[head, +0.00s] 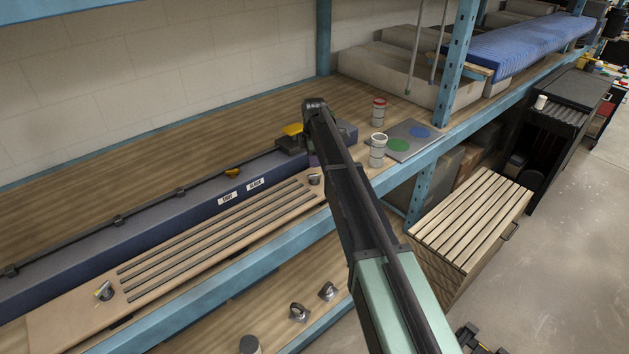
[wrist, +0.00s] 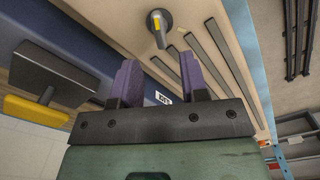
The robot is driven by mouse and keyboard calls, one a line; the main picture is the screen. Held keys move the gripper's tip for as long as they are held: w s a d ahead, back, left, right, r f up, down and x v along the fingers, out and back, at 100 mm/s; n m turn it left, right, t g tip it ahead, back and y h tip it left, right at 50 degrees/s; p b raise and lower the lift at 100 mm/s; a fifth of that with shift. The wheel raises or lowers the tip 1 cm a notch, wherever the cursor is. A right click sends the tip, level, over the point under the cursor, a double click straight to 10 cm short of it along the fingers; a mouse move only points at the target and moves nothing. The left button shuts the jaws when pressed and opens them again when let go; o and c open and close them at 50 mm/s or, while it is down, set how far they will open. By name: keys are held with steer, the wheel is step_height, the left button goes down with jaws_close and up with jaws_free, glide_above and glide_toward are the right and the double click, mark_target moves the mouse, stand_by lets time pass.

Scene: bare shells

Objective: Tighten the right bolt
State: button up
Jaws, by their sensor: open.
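The right bolt (head: 314,179) is a short grey knob at the right end of a pale wooden board (head: 75,318), just beside my arm. In the wrist view a grey bolt head with a yellow mark (wrist: 158,22) shows beyond my fingertips, roughly in line with the gap. The left bolt (head: 104,291), also with a yellow mark, is at the board's far left. My gripper (wrist: 158,66) is open and empty, its two purple fingers apart and not around the bolt. In the head view my arm mostly hides the gripper.
A dark blue beam (head: 150,222) with white labels (head: 228,198) runs behind the board. A yellow-topped part (head: 293,129), seen in the wrist view as a yellow bar (wrist: 35,110), is close by. Two cans (head: 379,111) stand right of my arm. The bench behind the beam is clear.

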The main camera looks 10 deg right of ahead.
mark_target(314, 174)
step_height(314, 174, down, 7)
steer(key=b, duration=0.5)
steer(key=shift+r, duration=0.25)
jaws_close()
